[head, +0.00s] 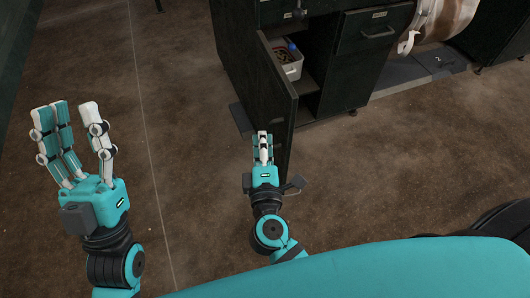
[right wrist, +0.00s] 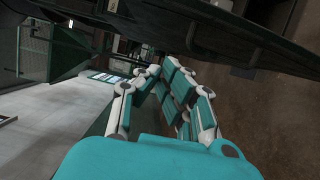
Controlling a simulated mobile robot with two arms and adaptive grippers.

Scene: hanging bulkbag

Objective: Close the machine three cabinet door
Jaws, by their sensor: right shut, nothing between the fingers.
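The dark cabinet door (head: 257,75) stands open, swung out from the dark cabinet (head: 345,75) in the head view. My right gripper (head: 262,136) is shut and empty, at the lower part of the door near its free edge; I cannot tell if it touches it. In the right wrist view the fingers of the right gripper (right wrist: 160,72) are closed together, with a dark panel close above them. My left gripper (head: 75,110) is open and empty at the left, well away from the door.
Inside the cabinet is a light bin (head: 288,70) with a blue-capped item. A drawer with a handle (head: 377,33) sits right of the opening. A pale roll (head: 445,18) is at the upper right. The brown floor (head: 180,130) between the grippers is clear.

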